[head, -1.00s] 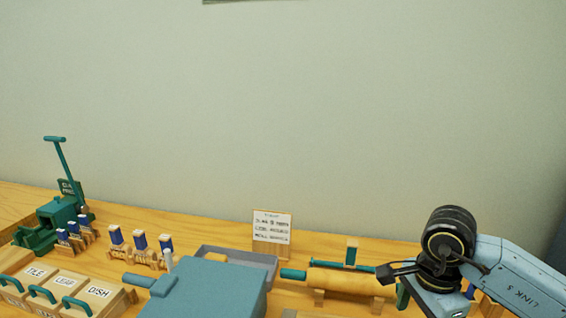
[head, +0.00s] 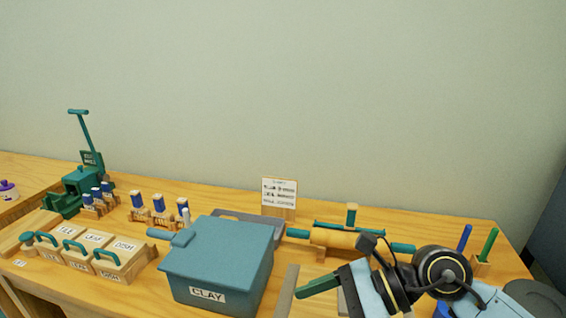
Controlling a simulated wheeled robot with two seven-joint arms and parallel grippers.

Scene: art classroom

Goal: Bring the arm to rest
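My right arm (head: 440,280) comes in from the lower right. Its light-blue links and black joints are bent over the right part of the wooden table, in front of the rolling pin. My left arm and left gripper are not in the head view. The arm hides part of the table's front right.
A blue lidded CLAY box (head: 215,265) stands at front centre. A rolling pin (head: 335,238) lies behind the arm. Labelled boxes (head: 95,250) and a green press (head: 82,185) stand left. Blue and green upright tools (head: 487,245) are right. A sign (head: 279,192) stands at the back.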

